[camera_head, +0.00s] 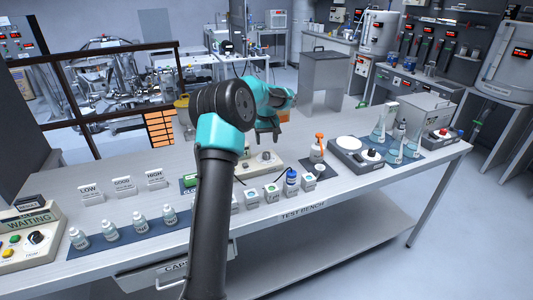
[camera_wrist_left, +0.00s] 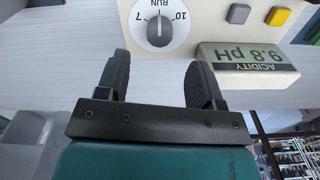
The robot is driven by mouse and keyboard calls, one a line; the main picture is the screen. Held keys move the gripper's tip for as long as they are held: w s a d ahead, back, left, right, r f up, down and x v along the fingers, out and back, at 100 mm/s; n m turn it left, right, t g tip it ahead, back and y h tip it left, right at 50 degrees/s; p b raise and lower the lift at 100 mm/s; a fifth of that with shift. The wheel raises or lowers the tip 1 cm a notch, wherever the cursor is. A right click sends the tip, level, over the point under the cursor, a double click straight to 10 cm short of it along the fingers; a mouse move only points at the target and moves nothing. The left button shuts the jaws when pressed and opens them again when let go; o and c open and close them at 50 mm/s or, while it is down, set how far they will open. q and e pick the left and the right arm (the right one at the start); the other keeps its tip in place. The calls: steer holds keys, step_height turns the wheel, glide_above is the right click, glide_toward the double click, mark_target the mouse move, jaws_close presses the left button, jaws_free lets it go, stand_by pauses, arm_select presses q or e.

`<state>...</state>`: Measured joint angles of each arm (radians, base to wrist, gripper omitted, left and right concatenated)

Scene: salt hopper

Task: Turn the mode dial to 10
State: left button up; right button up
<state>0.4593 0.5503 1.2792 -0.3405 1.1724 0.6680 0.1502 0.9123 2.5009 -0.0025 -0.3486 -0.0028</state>
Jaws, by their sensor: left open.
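The mode dial (camera_wrist_left: 158,31) is a dark round knob with a grey grip bar on a cream panel (camera_wrist_left: 205,18), seen upside down in the left wrist view. The marks 7, 10 and RUN lie around its near side. Its exact setting I cannot tell. In the head view the left gripper (camera_head: 267,136) hangs above the cream meter (camera_head: 264,166). My right gripper is not in view.
A grey button (camera_wrist_left: 238,13) and a yellow button (camera_wrist_left: 278,16) sit beside the dial. Several small bottles stand along the bench's front, with an orange-capped bottle (camera_head: 317,150) right of the meter. A box marked WAITING (camera_head: 30,236) stands at the left end.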

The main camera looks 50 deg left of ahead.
mark_target(266, 153)
arm_select(q)
step_height(266, 153, down, 7)
steer(key=shift+r, duration=0.1)
steer(key=shift+c, duration=0.3)
steer(key=c, duration=0.9)
steer(key=shift+o, duration=0.2)
steer(key=shift+m, duration=0.4)
steer(key=m, duration=0.5)
steer(key=shift+a, duration=0.1)
steer(key=m, duration=0.6)
